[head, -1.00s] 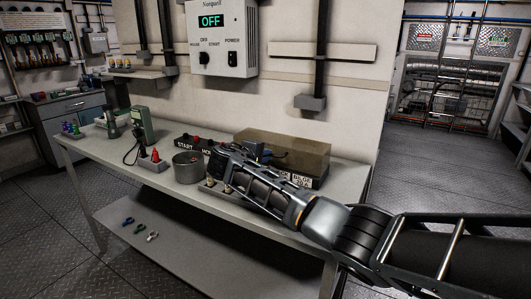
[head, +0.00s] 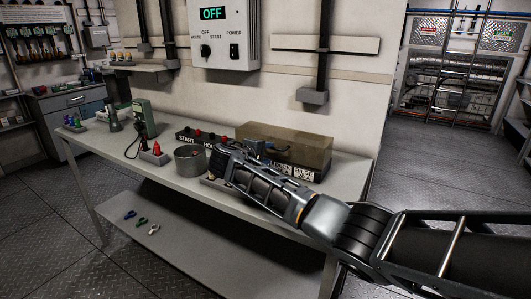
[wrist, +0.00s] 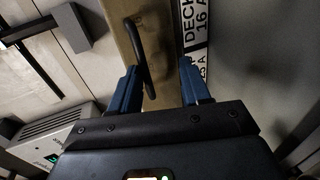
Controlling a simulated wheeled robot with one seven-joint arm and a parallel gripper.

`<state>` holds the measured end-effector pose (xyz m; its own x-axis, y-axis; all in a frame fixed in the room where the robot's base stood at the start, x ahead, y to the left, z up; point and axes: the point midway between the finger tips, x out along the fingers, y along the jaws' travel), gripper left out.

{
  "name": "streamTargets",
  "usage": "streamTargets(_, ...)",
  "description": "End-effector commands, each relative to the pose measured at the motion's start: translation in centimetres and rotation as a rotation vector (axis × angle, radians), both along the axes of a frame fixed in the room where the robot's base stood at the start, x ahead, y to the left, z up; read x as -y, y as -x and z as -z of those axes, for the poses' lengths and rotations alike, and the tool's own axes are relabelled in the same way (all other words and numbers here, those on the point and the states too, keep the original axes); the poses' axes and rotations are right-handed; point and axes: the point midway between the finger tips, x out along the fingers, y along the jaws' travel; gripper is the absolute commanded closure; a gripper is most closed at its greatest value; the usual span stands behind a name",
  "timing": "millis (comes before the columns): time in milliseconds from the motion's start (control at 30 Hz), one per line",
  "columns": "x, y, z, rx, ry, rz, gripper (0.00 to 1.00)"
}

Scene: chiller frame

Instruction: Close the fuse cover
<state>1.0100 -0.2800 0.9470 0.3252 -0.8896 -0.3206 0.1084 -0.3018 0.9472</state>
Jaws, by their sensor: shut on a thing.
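The fuse cover (head: 300,145) is a see-through amber-brown box on the right part of the workbench, by the wall. White labels with black print (head: 303,172) sit along its front. My gripper (head: 262,150) is at its front left side, and the arm hides part of it. In the wrist view, the two blue fingers of my gripper (wrist: 160,84) are on either side of the cover's tan edge (wrist: 165,25). A dark curved handle (wrist: 140,50) runs between them, close to the left finger. The exact contact is hard to see.
A grey metal cup (head: 189,161) and a black button box (head: 188,137) stand left of the cover. A green meter (head: 142,118) is farther left. A grey control box showing OFF (head: 225,35) hangs above.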

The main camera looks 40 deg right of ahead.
Motion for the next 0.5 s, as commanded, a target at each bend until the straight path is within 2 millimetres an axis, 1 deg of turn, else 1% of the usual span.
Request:
streamTargets(33, -0.1, 0.2, 0.6, -0.008, -0.007, 0.002, 0.64)
streamTargets(167, -0.1, 0.2, 0.5, -0.007, -0.007, 0.002, 0.64)
streamTargets(267, -0.7, 0.4, 0.3, -0.007, -0.007, 0.002, 0.64)
streamTargets(500, -4.2, 1.5, -1.0, -0.002, -0.006, -0.003, 0.64)
